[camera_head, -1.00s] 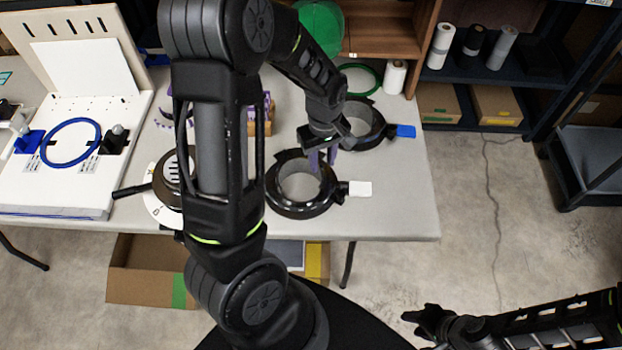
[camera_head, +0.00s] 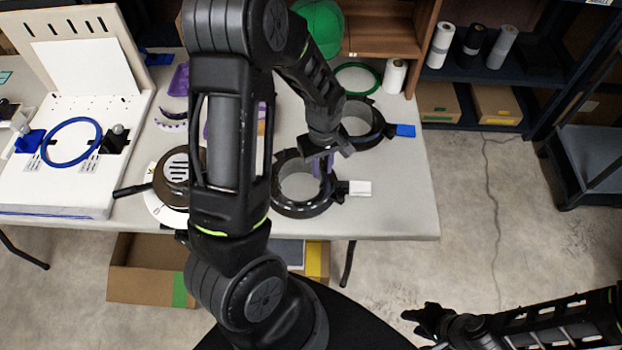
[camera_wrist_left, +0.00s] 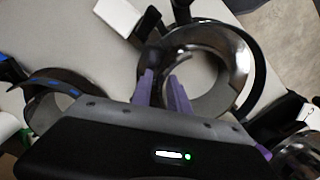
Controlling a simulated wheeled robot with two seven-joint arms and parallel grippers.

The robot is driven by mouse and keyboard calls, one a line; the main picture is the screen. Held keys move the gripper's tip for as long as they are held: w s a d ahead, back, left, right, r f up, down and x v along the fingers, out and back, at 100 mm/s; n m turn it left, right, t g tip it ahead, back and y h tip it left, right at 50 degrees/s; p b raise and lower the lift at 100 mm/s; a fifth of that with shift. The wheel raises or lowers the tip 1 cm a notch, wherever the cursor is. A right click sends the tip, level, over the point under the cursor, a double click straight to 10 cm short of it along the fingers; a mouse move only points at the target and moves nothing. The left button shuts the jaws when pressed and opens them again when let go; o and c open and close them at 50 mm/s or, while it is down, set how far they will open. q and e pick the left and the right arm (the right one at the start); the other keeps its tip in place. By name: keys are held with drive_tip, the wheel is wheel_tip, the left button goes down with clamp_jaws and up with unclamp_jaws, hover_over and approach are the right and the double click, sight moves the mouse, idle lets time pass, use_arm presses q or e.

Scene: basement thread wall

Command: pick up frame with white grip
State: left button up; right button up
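The frame with the white grip is a dark, shiny ring (camera_head: 290,207) on the table, with its white grip (camera_head: 359,188) pointing right. In the left wrist view the ring (camera_wrist_left: 238,60) lies beyond my fingers and the white grip (camera_wrist_left: 118,15) is at the top. My left gripper (camera_head: 322,172) has purple fingers pointing down at the ring's right side, close to the grip. In the left wrist view its fingers (camera_wrist_left: 163,82) are apart at the ring's near rim; I cannot tell whether they touch it. My right gripper (camera_head: 424,316) hangs off the table at the lower right.
A similar ring with a blue grip (camera_head: 404,130) sits just behind. A brown and white round piece (camera_head: 168,182) lies to the left. A white board with a blue hoop (camera_head: 70,162) stands far left. The table's right front corner (camera_head: 415,215) is clear.

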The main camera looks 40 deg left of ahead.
use_arm(q)
clamp_jaws()
idle(1.1)
